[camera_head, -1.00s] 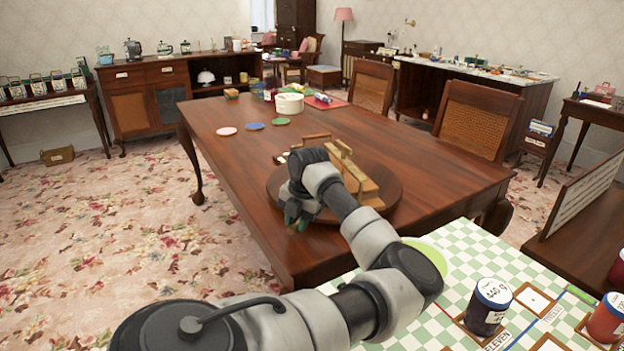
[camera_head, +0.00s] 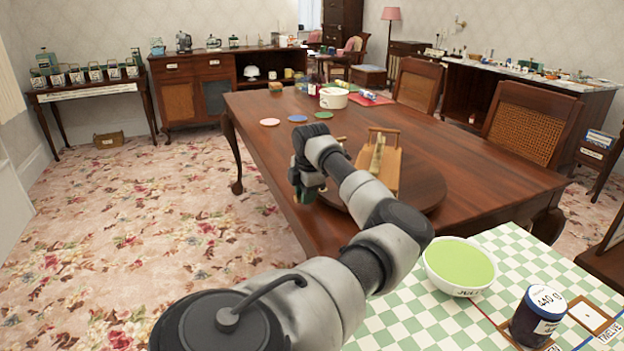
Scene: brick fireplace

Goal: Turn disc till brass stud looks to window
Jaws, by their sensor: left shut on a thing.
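The disc (camera_head: 425,190) is a round dark wooden turntable lying flat on the dining table. A light wooden caddy (camera_head: 388,168) with a handle stands on it. My left gripper (camera_head: 309,193) is at the disc's left edge, shut on its rim as far as I can tell; my arm hides part of the disc's left and front. I cannot make out the brass stud. A bright pale window (camera_head: 309,14) shows at the back wall, at the top. My right gripper is not in view.
Pink, blue and green coasters (camera_head: 298,118) and a white pot (camera_head: 333,98) stand further back on the table (camera_head: 480,165). Cane chairs (camera_head: 524,124) line the right side.

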